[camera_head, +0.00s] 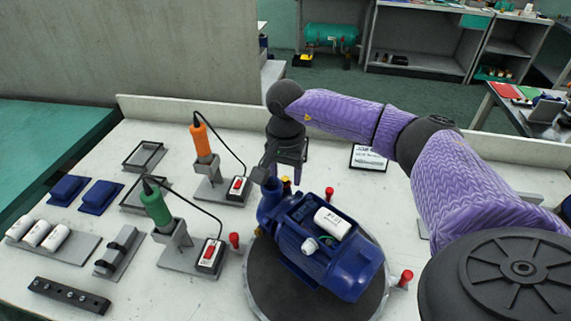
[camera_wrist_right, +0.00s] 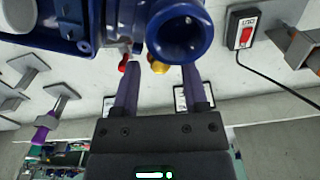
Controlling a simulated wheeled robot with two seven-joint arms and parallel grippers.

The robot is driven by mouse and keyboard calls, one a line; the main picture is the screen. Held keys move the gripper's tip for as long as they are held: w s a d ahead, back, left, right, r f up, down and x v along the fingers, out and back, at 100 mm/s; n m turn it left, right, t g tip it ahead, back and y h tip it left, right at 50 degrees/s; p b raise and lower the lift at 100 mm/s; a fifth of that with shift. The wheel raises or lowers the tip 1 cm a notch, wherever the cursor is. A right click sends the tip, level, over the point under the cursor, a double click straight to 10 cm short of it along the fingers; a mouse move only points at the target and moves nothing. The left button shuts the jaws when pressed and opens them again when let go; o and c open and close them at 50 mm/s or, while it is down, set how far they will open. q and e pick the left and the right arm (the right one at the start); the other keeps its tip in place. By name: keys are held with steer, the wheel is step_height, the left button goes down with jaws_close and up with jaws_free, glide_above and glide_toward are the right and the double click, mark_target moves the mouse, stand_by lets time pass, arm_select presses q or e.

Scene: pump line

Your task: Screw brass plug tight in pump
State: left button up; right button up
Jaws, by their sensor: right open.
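The blue pump (camera_head: 337,262) lies on a dark round turntable (camera_head: 262,292), with its open top up. Its round, hollow end (camera_wrist_right: 180,32) shows large in the right wrist view. The brass plug (camera_wrist_right: 160,67) is at the pump's near side there, beside a red part; how deep it sits is hidden. In the head view only a small yellow bit (camera_head: 286,181) shows behind the pump. My right gripper (camera_head: 291,178) points down behind the pump. In the wrist view its two purple fingers (camera_wrist_right: 160,76) are apart, one each side of the plug, with visible gaps. My left gripper is out of view.
Red knobs ring the turntable. Blue blocks, white cylinders (camera_head: 38,233) and trays lie further left. A low wall edges the bench's back.

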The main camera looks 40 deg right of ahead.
steer(key=shift+f+n+b, duration=0.15)
steer(key=shift+n+b, duration=0.3)
steer(key=shift+n, duration=1.25)
steer(key=shift+a+r, duration=0.15)
steer(key=shift+r, duration=0.05)
